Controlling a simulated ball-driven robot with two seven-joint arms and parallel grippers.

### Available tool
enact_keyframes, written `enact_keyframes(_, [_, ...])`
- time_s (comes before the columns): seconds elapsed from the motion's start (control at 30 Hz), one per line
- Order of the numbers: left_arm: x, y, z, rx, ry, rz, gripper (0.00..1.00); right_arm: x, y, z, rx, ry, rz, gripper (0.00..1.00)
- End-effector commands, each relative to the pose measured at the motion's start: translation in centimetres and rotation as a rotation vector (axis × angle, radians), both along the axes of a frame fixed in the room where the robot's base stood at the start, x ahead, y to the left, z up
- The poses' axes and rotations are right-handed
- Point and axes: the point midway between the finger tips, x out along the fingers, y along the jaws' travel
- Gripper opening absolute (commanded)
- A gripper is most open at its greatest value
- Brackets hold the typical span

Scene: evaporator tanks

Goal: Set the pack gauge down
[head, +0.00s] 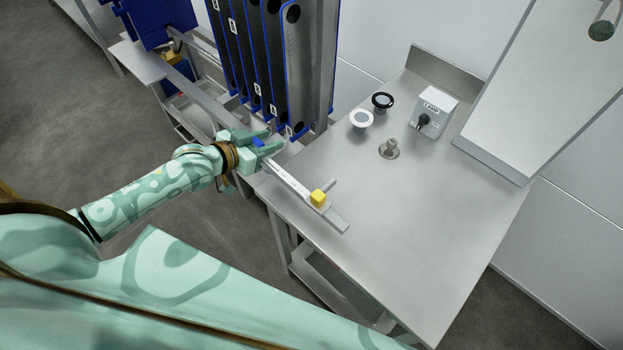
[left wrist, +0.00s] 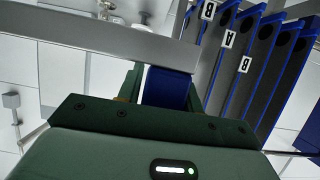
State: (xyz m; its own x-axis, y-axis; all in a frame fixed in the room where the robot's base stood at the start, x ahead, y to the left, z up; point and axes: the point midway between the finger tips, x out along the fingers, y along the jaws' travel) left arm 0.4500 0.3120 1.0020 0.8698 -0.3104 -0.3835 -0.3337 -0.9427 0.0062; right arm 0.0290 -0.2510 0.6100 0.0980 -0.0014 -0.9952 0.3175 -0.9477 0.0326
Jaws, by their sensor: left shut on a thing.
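The pack gauge (head: 289,180) looks like a long pale bar with a yellow block, a grey crosspiece at its far end and a blue grip. My left gripper (head: 268,144) is shut on the blue grip. The bar reaches over the left edge of the steel table (head: 430,235); I cannot tell whether it touches the top. In the left wrist view, the blue grip (left wrist: 168,88) sits between the jaws and a grey bar (left wrist: 100,38) of the gauge crosses above. My right gripper is not in view.
Black plates with blue edges (head: 268,60) stand just behind my left gripper. A white-lidded jar (head: 361,119), a black-rimmed one (head: 382,101), a metal fitting (head: 389,149) and a control box (head: 433,112) occupy the table's back. Its middle and front are clear.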

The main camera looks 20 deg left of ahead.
Motion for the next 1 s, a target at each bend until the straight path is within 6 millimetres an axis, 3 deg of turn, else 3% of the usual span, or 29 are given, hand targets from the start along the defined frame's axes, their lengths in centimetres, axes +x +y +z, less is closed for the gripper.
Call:
enact_keyframes(0.13, [0.2, -4.6, -1.8, -0.011, -0.002, 0.003, 0.0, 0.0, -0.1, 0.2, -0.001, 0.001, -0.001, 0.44])
enact_keyframes(0.33, [0.3, -7.6, -5.9, -0.003, -0.001, 0.001, 0.0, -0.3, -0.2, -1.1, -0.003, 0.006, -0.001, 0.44])
enact_keyframes(0.57, [0.3, -8.9, -7.4, -0.002, -0.001, 0.001, 0.0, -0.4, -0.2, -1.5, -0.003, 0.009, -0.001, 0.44])
enact_keyframes(0.8, [0.3, -9.3, -11.0, 0.0, 0.0, 0.001, 0.0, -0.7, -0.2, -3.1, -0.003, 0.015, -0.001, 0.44])
enact_keyframes(1.0, [0.3, -9.2, -10.8, 0.001, -0.003, 0.0, 0.0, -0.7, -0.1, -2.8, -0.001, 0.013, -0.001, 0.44])
